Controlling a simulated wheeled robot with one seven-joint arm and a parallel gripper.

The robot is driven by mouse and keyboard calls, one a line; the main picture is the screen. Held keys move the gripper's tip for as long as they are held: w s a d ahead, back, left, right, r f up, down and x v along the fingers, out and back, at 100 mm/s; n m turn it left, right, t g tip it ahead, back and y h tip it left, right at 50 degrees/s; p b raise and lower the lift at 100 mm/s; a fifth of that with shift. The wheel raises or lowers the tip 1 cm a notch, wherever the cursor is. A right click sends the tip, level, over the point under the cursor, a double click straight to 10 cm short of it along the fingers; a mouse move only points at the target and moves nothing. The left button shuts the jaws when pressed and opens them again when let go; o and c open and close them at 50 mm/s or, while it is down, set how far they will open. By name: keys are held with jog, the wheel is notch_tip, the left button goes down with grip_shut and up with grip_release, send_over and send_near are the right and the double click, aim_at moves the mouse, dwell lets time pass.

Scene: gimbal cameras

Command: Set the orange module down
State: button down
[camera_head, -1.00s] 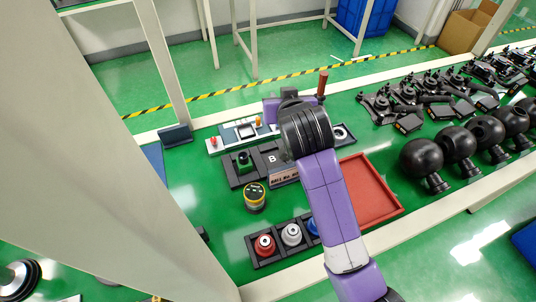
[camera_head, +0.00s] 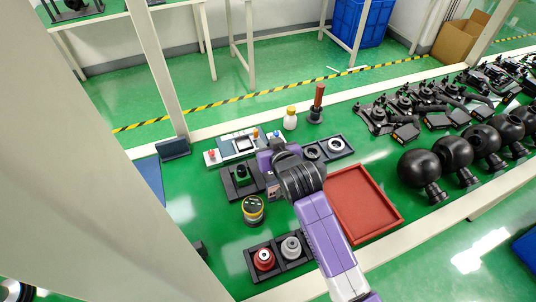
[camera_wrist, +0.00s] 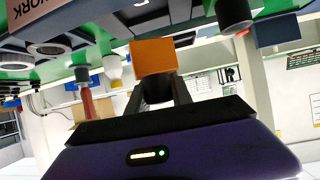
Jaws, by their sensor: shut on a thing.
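The orange module (camera_wrist: 153,57) shows as an orange block at the tip of my gripper (camera_wrist: 158,85) in the wrist view, between the two dark fingers. My gripper is shut on it. In the head view my gripper's purple body is over the dark compartment tray (camera_head: 228,186), at its right part. The module and the fingertips are hidden there behind my wrist. A green-topped black part (camera_head: 241,174) stands in the tray's left side. I cannot tell whether the module touches anything below.
A grey panel (camera_head: 237,146) and a ring tray (camera_head: 343,146) lie behind. A white bottle (camera_head: 290,120) and a red-handled tool (camera_head: 317,105) stand farther back. A yellow-topped cylinder (camera_head: 252,210) and a rack (camera_head: 263,247) are in front. The red tray (camera_head: 365,205) is empty.

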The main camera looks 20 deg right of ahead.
jog(key=shift+f, duration=2.7)
jog(key=shift+f, duration=0.1)
jog(key=c, duration=1.1)
grip_release()
jog(key=shift+c, duration=0.2)
jog(key=v, duration=1.2)
jog(key=shift+a, duration=0.1)
